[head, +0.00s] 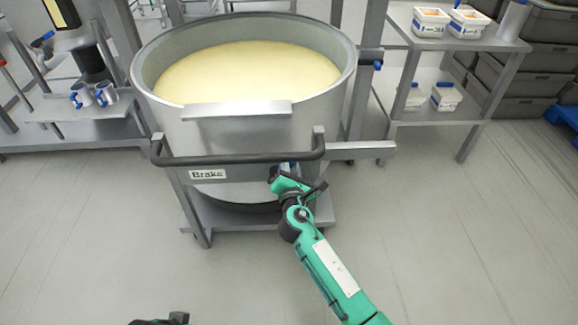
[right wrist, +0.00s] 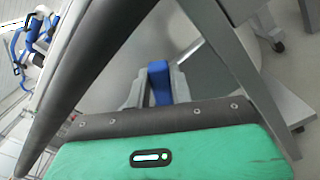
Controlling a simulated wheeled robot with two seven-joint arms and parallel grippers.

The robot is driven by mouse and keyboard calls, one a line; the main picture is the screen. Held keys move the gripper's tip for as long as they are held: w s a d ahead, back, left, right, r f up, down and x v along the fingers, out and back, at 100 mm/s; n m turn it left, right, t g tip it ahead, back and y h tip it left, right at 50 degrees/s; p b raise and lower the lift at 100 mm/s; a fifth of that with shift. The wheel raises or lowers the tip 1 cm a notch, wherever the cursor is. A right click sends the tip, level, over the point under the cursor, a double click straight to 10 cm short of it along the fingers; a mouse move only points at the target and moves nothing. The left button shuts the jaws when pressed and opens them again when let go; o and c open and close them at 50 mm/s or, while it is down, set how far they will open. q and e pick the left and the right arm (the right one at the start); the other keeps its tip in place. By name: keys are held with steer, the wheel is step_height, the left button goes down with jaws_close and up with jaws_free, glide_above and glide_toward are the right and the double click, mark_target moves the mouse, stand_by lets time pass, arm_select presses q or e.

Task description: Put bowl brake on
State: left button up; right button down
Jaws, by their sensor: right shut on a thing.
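The large metal bowl (head: 170,115) is filled with pale yellow dough and sits on a wheeled frame. A "Brake" label (head: 208,174) is on the frame's front, below the dark push bar (head: 235,158). My right gripper (head: 284,170) reaches under the bar, right of the label. In the right wrist view, its fingers (right wrist: 157,92) are shut on a blue brake lever (right wrist: 159,76). In the head view the lever is mostly hidden by the gripper. A part of my left gripper (head: 160,321) shows at the bottom edge, away from the bowl; its fingers are not clear.
A metal rack (head: 492,45) with white tubs (head: 431,22) stands at the right, beside stacked grey crates (head: 540,60). A shelf with blue-handled jugs (head: 82,96) stands at the left. The floor (head: 450,240) in front of the bowl is clear.

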stand_by(0.3)
steer(key=c, duration=1.2)
jaws_free()
steer(key=shift+c, duration=0.2)
arm_select(q)
steer(key=shift+w+f, duration=0.1)
steer(key=shift+f, duration=0.4)
arm_select(e)
steer(key=s, duration=1.3)
steer(key=shift+s, duration=0.4)
